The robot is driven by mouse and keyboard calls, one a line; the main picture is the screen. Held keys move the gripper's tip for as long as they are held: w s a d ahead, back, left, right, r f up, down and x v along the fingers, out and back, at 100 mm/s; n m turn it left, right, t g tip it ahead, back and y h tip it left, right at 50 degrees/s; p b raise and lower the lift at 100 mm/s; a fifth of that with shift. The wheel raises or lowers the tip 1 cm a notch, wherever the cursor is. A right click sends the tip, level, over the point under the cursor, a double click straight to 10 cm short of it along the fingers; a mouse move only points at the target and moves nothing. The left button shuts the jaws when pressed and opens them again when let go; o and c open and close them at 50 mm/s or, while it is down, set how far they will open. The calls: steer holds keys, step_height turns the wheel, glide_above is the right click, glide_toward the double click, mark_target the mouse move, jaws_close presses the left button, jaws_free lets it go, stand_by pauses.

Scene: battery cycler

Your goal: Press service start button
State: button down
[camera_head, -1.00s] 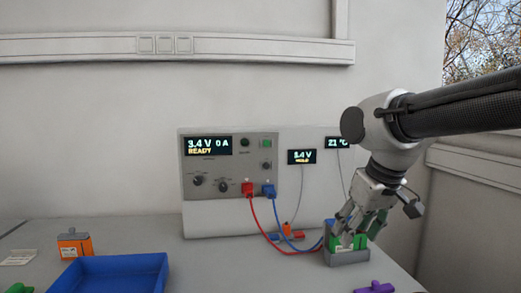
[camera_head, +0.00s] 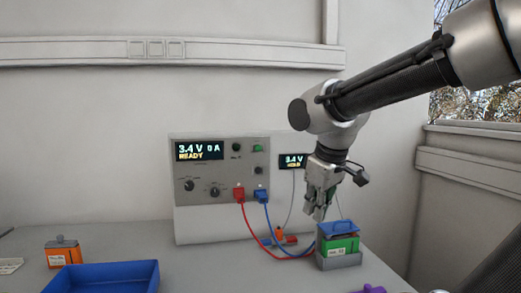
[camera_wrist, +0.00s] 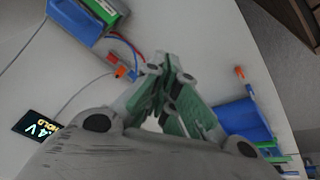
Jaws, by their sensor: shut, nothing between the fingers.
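The grey cycler front panel (camera_head: 205,160) stands against the wall; its screen (camera_head: 200,151) reads "3.4 V 0 A READY". A green square button (camera_head: 258,148) sits at its upper right, with a dark round button (camera_head: 236,147) to its left and a dark button (camera_head: 258,170) below. The labels are too small to read, so I cannot tell which starts service. My gripper (camera_head: 318,214) is shut and empty, pointing down, right of the panel and apart from the buttons. Its fingertips also show in the wrist view (camera_wrist: 165,75); no panel button is clearly visible there.
A green battery with a blue top (camera_head: 340,243) sits in a grey holder (camera_head: 340,261) just right of and below my gripper. Red (camera_head: 239,194) and blue (camera_head: 261,195) plugs have looping cables. A blue tray (camera_head: 105,277) and orange battery (camera_head: 62,250) stand left.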

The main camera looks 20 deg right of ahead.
steer(key=w+a+r+n+t, duration=0.2)
steer(key=w+r+n, duration=0.6)
steer(key=n, duration=0.7)
steer(key=w+a+r+n+t+h, duration=0.1)
steer(key=w+a+r+n+t, duration=0.1)
steer(key=w+r+n, duration=0.6)
steer(key=w+n, duration=0.3)
steer(key=n, duration=0.4)
steer(key=shift+r+t, duration=0.25)
steer(key=shift+t, duration=0.15)
glide_toward(258, 148)
steer(key=shift+w+f, duration=1.5)
steer(key=shift+f, duration=1.75)
steer(key=shift+d, duration=0.2)
